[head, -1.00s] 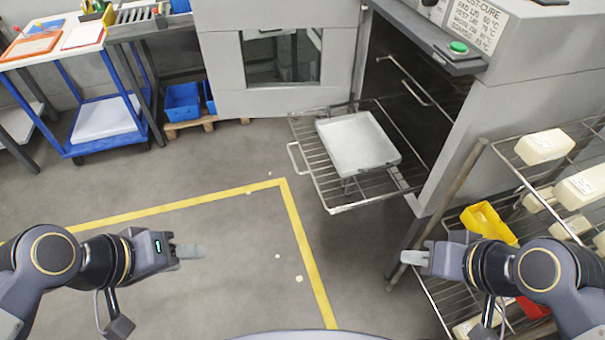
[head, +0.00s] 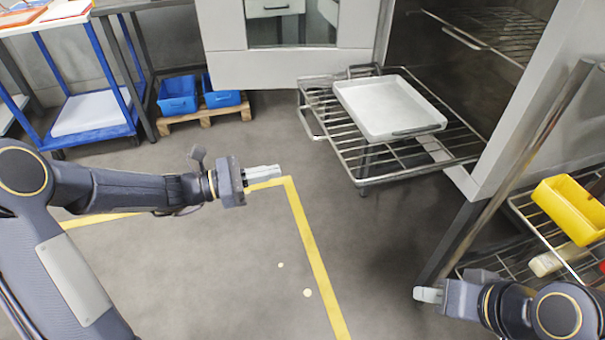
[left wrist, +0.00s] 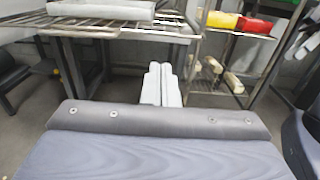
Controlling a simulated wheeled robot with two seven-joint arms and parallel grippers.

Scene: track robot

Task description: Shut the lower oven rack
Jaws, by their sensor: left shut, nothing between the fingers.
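The lower oven rack (head: 360,163) is a wire shelf pulled well out of the open oven, with a handle (head: 310,124) at its front left. A pale metal tray (head: 385,103) lies on it. The rack also shows at the upper left of the left wrist view (left wrist: 110,22). An upper rack (head: 490,35) sits inside the oven. My left gripper (head: 278,171) is shut and empty, left of the rack and apart from it. Its closed fingers show in the left wrist view (left wrist: 161,85). My right gripper (head: 418,294) is low at the right, apart from the rack; its fingers look closed together.
The oven door (head: 282,62) stands swung open at the left of the oven. A wire shelf cart with a yellow bin (head: 572,208) stands at the right. Blue bins (head: 178,95) sit on a pallet at the back left. The floor before the rack is clear.

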